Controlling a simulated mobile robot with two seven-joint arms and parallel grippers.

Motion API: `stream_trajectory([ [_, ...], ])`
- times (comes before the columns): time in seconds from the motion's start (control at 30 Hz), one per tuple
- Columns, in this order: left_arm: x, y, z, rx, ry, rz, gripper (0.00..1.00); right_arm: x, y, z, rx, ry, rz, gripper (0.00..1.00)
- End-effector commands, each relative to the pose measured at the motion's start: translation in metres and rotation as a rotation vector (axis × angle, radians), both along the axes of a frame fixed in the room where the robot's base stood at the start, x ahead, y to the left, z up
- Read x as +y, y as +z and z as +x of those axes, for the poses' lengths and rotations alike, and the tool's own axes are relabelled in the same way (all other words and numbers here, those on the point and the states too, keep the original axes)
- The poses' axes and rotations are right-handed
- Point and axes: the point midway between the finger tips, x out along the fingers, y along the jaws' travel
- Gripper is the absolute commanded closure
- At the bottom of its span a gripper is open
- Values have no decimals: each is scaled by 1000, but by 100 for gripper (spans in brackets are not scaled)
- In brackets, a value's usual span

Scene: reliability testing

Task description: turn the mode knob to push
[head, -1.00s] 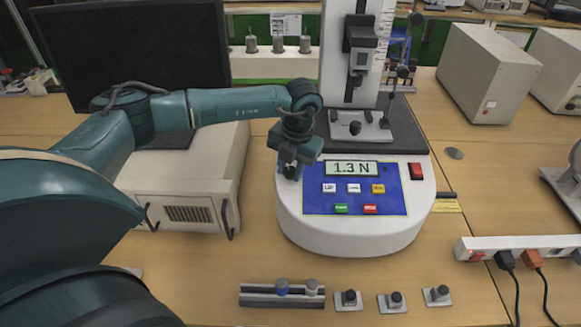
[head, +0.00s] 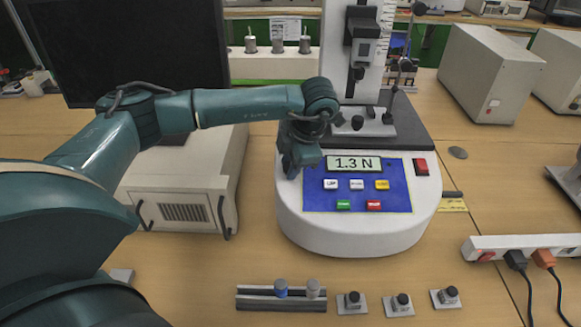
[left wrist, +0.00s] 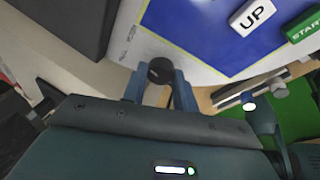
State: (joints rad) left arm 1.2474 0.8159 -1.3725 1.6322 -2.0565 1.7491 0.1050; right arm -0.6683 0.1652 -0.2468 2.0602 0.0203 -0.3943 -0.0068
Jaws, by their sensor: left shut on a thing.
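The test stand (head: 350,232) has a white rounded base with a blue panel and a display reading 1.3 N. The mode knob (left wrist: 159,70) is a small black round knob at the panel's left edge, seen in the left wrist view. My left gripper (left wrist: 157,84) is shut on it, with a blue-grey finger on each side. In the head view my left gripper (head: 293,172) comes down over that left edge and hides the knob. Small lettering beside the knob is too blurred to read. My right gripper is not in view.
A beige box (head: 180,195) stands close on the left beneath my arm. A rail with two weights (head: 281,298) and several small black-knobbed fixtures (head: 352,302) lie in front. A power strip (head: 525,246) lies on the right. Bare table shows between the stand and the rail.

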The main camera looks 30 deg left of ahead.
Motion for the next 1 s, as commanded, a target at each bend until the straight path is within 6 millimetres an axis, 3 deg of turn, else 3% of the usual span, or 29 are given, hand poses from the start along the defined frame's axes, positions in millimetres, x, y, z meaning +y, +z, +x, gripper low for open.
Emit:
stream_trajectory([
  [0.4, 0, 0, 0, 31, -210, 54, 94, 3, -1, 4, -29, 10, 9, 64],
  [1.0, -1, 1, 0, 37, -251, 64, 94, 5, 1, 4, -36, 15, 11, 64],
])
